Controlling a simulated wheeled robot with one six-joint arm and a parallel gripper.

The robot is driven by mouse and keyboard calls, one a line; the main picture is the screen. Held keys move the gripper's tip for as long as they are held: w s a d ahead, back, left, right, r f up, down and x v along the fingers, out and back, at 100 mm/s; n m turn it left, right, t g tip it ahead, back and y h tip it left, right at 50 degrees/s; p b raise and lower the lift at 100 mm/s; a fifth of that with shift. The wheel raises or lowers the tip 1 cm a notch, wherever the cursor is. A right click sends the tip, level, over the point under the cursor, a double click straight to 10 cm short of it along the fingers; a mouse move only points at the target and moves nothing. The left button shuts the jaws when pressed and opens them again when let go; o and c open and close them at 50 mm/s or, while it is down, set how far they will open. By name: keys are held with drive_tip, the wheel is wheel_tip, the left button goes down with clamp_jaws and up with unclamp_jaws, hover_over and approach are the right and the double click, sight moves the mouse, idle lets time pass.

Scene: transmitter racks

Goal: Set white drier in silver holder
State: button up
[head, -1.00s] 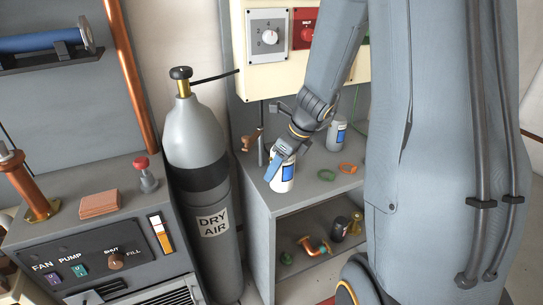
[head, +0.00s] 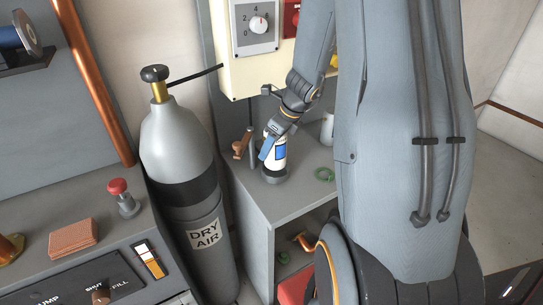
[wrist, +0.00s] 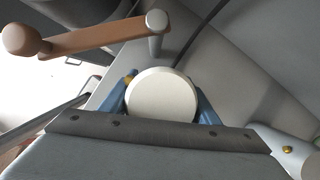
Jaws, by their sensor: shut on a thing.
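In the wrist view the drier's round white top (wrist: 161,95) sits between my blue fingers.
A grey canister (head: 327,128) stands behind my arm, partly hidden. A green ring (head: 324,174) lies right of the holder. The tall dry air cylinder (head: 178,150) stands to the left. A cream control box (head: 252,65) hangs above the shelf. Fittings lie on the lower shelf.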

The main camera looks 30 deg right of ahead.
sight(272, 154)
drive_tip(key=shift+f, duration=1.8)
drive_tip(key=shift+f+b, duration=0.1)
drive_tip(key=shift+b, duration=0.3)
drive_tip(key=o, duration=1.4)
drive_tip(key=shift+s+r, duration=0.1)
drive_tip(key=shift+r, duration=0.15)
drive_tip(key=v, duration=1.1)
drive_tip(key=shift+s+r, duration=0.2)
drive_tip(key=shift+r, duration=0.1)
